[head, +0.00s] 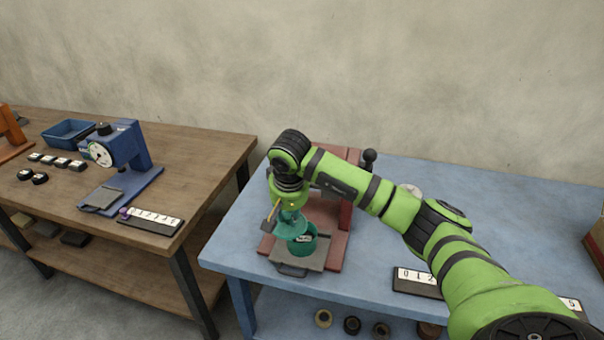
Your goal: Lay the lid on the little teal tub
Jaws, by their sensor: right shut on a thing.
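The little teal tub (308,247) stands upright on a grey plate at the foot of a red stand on the blue table. It has a pale label on its front. My right gripper (284,210) points down just above and slightly left of the tub. It is shut on the teal lid (291,227), which looks tilted over the tub's opening. Whether the lid touches the rim cannot be told. The gripper's fingertips are partly hidden by the lid and the arm. My left gripper is not in view.
The red stand (333,255) rises behind the tub, largely covered by my right arm. A number strip (408,281) lies on the blue table (490,215) to the right. A wooden table (205,150) with a blue dial device (140,150) stands left, across a gap.

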